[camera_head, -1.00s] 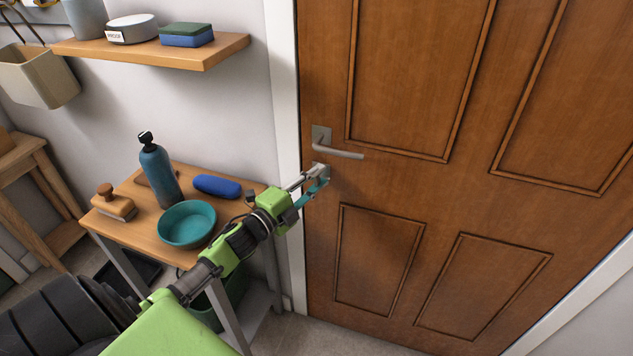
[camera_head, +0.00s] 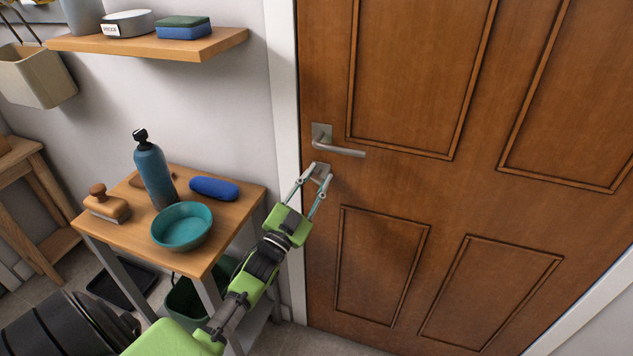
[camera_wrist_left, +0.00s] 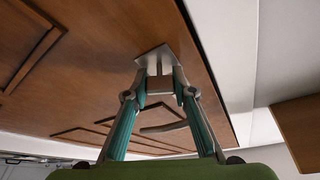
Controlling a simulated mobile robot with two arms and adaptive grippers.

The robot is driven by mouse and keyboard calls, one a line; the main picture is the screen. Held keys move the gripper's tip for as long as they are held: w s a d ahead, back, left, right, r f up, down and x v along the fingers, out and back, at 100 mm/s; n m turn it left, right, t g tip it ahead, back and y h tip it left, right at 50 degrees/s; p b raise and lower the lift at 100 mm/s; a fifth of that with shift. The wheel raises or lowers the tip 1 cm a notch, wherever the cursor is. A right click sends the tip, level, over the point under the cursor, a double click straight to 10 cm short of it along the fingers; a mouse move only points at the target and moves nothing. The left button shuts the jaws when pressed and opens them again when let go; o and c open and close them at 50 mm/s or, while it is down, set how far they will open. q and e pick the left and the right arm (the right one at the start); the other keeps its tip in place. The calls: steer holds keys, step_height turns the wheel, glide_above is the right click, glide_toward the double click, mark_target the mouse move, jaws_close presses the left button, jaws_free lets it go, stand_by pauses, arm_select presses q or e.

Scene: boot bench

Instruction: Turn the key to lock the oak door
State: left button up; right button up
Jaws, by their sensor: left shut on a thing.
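The oak door (camera_head: 400,185) is a brown panelled door that looks closed in its white frame. Its lever handle (camera_head: 343,152) points right and sits above a small metal lock plate (camera_head: 322,168). My left gripper (camera_head: 319,179) is at this lock plate. In the left wrist view, its two teal fingers (camera_wrist_left: 159,82) are shut on the small grey key (camera_wrist_left: 159,68), one on each side, right at the plate (camera_wrist_left: 153,54). The fingertips hide most of the key, so its exact angle is hard to tell. My right gripper is not in view.
Left of the door stands a small wooden table (camera_head: 215,247) with a teal bowl (camera_head: 181,227), a blue bottle (camera_head: 154,172), a blue case (camera_head: 214,188) and a brush (camera_head: 106,205). A wall shelf (camera_head: 150,44) hangs above it. The space before the door's right side is clear.

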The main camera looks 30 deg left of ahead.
arm_select(q)
steer(key=n+y, duration=0.2)
steer(key=n, duration=0.1)
steer(key=n+y, duration=0.1)
steer(key=n, duration=0.3)
steer(key=shift+y, duration=0.4)
steer(key=shift+n, duration=0.4)
steer(key=o, duration=1.1)
steer(key=v, duration=1.2)
